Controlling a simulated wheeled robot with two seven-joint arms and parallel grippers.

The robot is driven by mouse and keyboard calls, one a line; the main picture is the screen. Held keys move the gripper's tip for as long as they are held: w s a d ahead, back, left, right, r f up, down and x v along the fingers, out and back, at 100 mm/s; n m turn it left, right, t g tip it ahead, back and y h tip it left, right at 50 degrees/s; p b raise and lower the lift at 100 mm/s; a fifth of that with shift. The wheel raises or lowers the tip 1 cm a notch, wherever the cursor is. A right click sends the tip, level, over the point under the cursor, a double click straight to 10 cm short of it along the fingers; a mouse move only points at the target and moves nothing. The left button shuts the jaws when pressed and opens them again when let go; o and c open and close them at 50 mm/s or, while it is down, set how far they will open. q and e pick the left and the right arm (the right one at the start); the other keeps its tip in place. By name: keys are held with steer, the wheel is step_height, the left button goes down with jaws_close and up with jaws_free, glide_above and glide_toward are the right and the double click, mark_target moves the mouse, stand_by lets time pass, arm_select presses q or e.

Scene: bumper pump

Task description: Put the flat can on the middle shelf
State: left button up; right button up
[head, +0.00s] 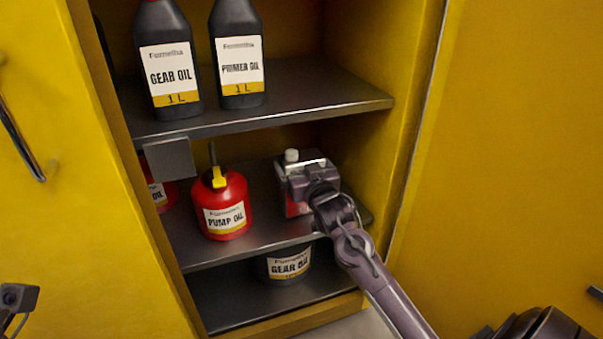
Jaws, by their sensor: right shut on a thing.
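The flat can (293,208) shows in the head view with a white cap and a red lower side. It is upright at the right part of the middle shelf (262,231). My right gripper (308,178) is shut on its upper part and hides most of it. I cannot tell whether the can's base touches the shelf. Part of my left gripper (18,297) shows at the lower left edge, away from the shelves; its jaws cannot be made out.
A red pump oil can (226,207) stands left of the flat can, with another red container (160,194) farther left. Two dark bottles (168,70) (238,60) stand on the upper shelf (320,95). A dark gear oil container (287,264) is on the bottom shelf. Yellow doors flank the cabinet.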

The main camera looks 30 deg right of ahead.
steer(key=shift+r, duration=0.1)
stand_by(0.3)
steer(key=o, duration=1.7)
steer(key=shift+f, duration=0.3)
steer(key=shift+s+r, duration=0.1)
steer(key=shift+r, duration=0.05)
